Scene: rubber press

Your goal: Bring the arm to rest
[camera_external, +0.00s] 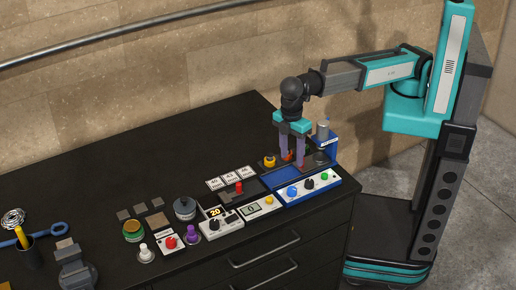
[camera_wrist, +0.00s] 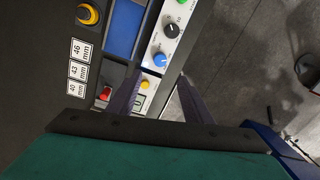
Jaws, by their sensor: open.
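My gripper (camera_external: 293,164) points down above the blue-framed press station (camera_external: 264,189) at the right end of the black bench. Its two purple fingers are apart, with nothing seen between them. An orange-red part shows near the fingertips, but I cannot tell whether they touch it. In the wrist view my gripper (camera_wrist: 160,84) is open, with its fingers spread to either side of a yellow button (camera_wrist: 145,84).
A white panel with blue, black and green knobs (camera_external: 310,184) lies along the bench front. Number cards (camera_external: 231,177), a red-knobbed block (camera_external: 239,188) and a yellow button (camera_external: 269,160) stand close by. The bench's back left (camera_external: 150,150) is clear.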

